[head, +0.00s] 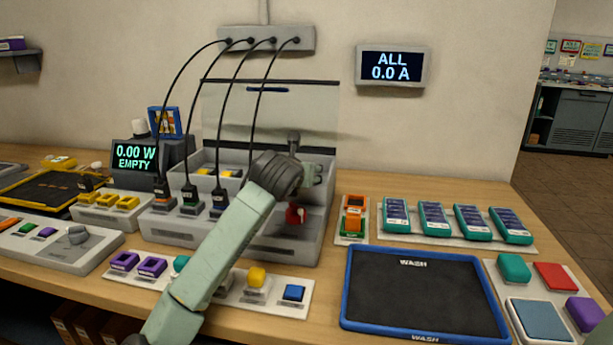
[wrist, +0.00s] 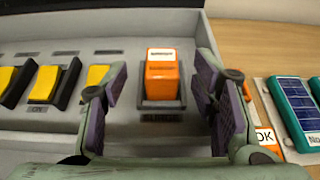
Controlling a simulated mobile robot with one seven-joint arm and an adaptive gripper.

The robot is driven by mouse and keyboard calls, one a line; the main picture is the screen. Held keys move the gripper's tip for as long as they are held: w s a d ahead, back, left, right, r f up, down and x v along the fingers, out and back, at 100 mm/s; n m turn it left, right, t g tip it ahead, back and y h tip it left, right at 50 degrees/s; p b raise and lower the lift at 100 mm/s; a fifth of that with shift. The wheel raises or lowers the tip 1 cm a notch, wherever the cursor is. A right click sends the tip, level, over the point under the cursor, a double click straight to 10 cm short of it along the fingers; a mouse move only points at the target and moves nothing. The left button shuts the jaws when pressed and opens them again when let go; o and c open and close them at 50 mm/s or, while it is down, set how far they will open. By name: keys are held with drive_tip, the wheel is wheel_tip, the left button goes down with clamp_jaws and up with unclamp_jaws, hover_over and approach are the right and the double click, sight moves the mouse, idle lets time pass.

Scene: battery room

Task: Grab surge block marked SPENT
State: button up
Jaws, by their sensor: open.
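In the wrist view an orange surge block (wrist: 161,80) with a white label on top stands in a dark socket marked SURGE on the grey unit (wrist: 130,132). The label is too small to read, so I cannot tell whether it says SPENT. My gripper (wrist: 162,92) is open, one finger on each side of the block, with gaps on both sides. Another orange block (head: 354,222) sits in a small holder right of the unit, beside an OK tag (wrist: 265,136).
Yellow switches (wrist: 46,83) stand left of the socket. Black cables (head: 175,80) hang down to plugs on the unit. Several teal cell packs (head: 432,218) and a blue-rimmed WASH mat (head: 348,290) lie to the right. Bare bench shows between the unit and mat.

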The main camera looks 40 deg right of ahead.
drive_tip(key=p+x, duration=0.1)
drive_tip(key=x, duration=0.2)
drive_tip(key=shift+w+d+p, duration=0.2)
drive_tip(key=shift+d+p, duration=0.15)
drive_tip(key=shift+d, duration=0.05)
drive_tip(key=shift+w+d+f, duration=0.2)
drive_tip(key=shift+f, duration=0.05)
drive_tip(key=shift+c, duration=0.3)
clamp_jaws()
